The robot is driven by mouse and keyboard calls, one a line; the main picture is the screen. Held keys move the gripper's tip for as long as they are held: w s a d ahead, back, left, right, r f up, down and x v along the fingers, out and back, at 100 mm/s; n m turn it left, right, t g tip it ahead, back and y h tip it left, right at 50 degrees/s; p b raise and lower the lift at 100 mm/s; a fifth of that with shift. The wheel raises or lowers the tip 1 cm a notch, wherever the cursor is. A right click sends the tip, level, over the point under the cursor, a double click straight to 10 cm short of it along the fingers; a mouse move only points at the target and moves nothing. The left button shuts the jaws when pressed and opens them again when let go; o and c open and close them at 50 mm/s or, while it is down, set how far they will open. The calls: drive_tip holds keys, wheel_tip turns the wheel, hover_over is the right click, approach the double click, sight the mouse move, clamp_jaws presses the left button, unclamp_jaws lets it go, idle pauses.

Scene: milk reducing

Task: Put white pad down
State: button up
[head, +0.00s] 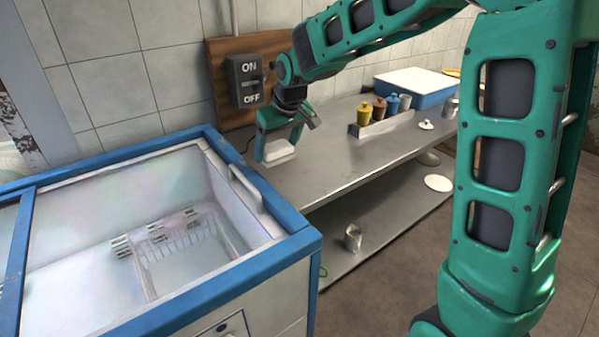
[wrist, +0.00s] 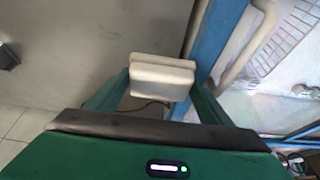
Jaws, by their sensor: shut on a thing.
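The white pad (head: 277,151) is between the fingers of my gripper (head: 279,143), at the left end of the steel table (head: 340,165), close to the freezer's blue rim. In the wrist view the pad (wrist: 162,75) shows as a pale block between the two green fingers of my gripper (wrist: 160,85), which is shut on it. The pad is at or just above the table top; I cannot tell whether it touches.
An open chest freezer (head: 275,262) with a blue rim stands at the left. An ON/OFF switch box (head: 246,81) is on the wall behind. Several small coloured jars (head: 379,109) and a blue-white box (head: 415,85) stand further right on the table. The middle of the table is clear.

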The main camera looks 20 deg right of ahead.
hover_over(298, 178)
drive_tip(key=s, duration=0.1)
drive_tip(key=f, duration=0.4)
drive_tip(key=shift+s+d+f, duration=0.1)
drive_tip(key=shift+d+f, duration=0.15)
drive_tip(key=shift+f, duration=2.1)
drive_tip(key=o, duration=1.1)
